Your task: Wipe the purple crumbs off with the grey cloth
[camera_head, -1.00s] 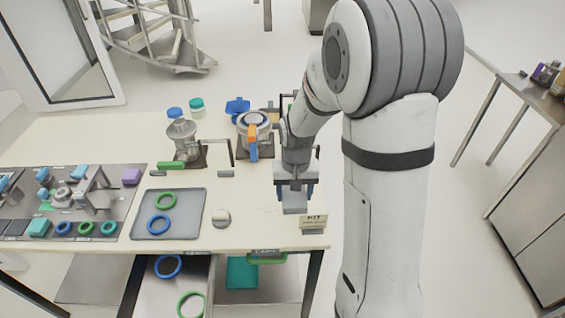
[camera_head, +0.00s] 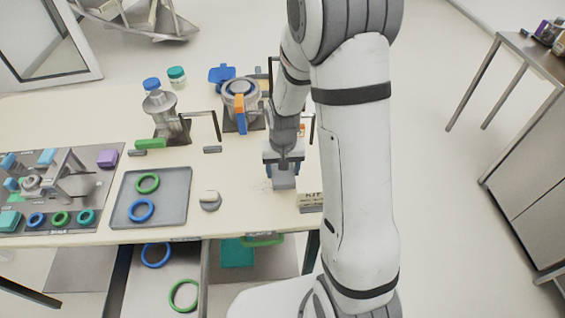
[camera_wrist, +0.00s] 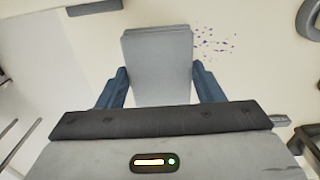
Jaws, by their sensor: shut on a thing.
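My gripper (camera_wrist: 160,88) is shut on the grey cloth (camera_wrist: 158,48), a folded pad held between its two blue fingers. In the head view the cloth (camera_head: 284,182) is at or just above the table top near its right front part; whether it touches cannot be told. The purple crumbs (camera_wrist: 212,42) lie scattered on the pale table just right of the cloth in the wrist view. In the head view they are only faint specks left of the cloth (camera_head: 262,184).
The KIT sign (camera_head: 311,200) stands close to the right of the cloth. A round pale-topped object (camera_head: 210,200) and a grey tray (camera_head: 180,215) with rings lie to the left. A jug-like machine (camera_head: 240,98) stands behind.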

